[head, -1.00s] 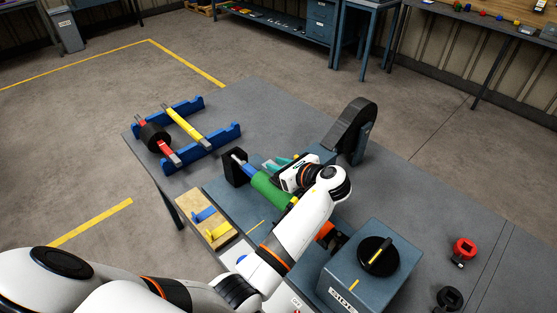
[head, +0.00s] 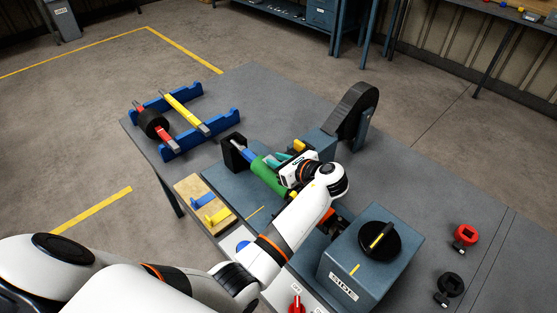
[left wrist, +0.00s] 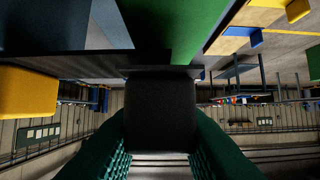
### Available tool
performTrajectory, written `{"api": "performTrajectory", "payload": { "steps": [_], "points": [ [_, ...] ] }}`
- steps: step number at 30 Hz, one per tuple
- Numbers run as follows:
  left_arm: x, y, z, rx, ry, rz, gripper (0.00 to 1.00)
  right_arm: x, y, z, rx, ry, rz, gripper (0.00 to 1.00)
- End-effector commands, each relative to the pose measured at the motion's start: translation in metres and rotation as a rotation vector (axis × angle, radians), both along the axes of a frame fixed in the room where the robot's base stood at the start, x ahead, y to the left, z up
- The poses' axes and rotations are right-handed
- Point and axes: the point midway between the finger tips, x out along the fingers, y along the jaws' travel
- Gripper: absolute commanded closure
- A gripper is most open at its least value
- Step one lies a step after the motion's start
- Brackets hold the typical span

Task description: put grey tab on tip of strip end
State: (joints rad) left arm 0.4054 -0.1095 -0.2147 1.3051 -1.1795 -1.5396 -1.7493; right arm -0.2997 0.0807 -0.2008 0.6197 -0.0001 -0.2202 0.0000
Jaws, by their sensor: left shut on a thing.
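My left gripper (head: 272,160) reaches over the press, beside the green roller (head: 268,178), with its teal fingers pointing left. In the left wrist view the fingers (left wrist: 160,130) are shut on a dark, flat piece (left wrist: 160,105). Its far end is close to a thin dark edge running across the view; I cannot tell whether they touch. The dark piece may be the grey tab, but its colour is hard to judge. A black strip reel (head: 352,112) stands behind the gripper; the strip's end cannot be made out. My right gripper is out of view.
A yellow block (head: 299,146) sits just behind the gripper and shows at left in the wrist view (left wrist: 27,93). A blue rack (head: 207,135) stands at the left.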

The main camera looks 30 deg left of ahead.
Motion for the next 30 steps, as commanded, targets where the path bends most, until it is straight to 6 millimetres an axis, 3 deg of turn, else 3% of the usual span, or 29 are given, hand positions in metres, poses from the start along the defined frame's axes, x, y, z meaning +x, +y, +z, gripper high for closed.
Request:
{"api": "performTrajectory", "payload": {
  "steps": [29, 30],
  "points": [
    [0.0, 0.0, -0.012, 0.0, 0.0, 0.0, 0.96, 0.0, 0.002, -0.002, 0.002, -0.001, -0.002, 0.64],
    [0.0, 0.0, -0.012, 0.0, 0.0, 0.0, 0.69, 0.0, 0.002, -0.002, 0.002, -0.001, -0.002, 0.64]
  ]
}}
